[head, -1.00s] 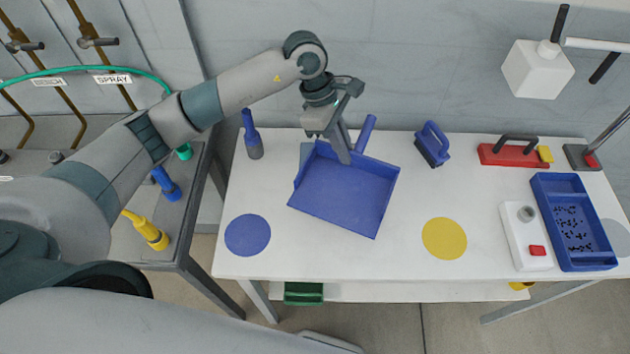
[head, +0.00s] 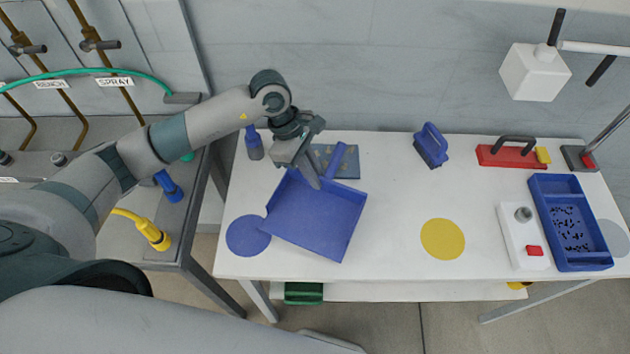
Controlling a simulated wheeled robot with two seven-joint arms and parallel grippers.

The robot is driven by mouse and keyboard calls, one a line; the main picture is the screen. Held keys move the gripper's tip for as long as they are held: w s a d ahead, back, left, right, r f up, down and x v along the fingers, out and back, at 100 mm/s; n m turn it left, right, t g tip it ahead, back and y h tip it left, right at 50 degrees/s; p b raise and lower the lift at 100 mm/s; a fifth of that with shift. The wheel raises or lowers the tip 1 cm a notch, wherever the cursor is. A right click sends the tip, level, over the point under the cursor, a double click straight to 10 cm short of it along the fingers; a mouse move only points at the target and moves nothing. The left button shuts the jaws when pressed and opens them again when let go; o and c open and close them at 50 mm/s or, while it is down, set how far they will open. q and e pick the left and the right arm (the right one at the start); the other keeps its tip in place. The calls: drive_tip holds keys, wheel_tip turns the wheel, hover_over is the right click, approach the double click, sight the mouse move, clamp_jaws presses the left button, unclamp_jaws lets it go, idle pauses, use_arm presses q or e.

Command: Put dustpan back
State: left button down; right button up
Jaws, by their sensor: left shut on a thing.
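The blue dustpan (head: 318,217) is over the left part of the white table, with its handle (head: 336,158) pointing to the back. My left gripper (head: 312,178) is shut on the dustpan at its rear edge, beside the handle. The pan's left corner overlaps the edge of the blue round mark (head: 247,236). I cannot tell how high the pan is above the table. A blue-grey rectangular patch (head: 346,168) with a small yellow part lies behind the pan, partly hidden by the gripper and handle. My right gripper is not in view.
A blue bottle (head: 254,145) stands at the back left of the table (head: 400,265). A blue brush (head: 431,146), a red tool with a black handle (head: 512,153) and a blue tray (head: 606,262) stand to the right. The table around the yellow round mark (head: 443,239) is clear.

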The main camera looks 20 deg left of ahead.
use_arm(q)
drive_tip(key=shift+f+b, duration=0.3)
drive_tip(key=shift+f, duration=1.15)
drive_tip(key=shift+f, duration=0.15)
drive_tip(key=c, duration=1.9)
unclamp_jaws()
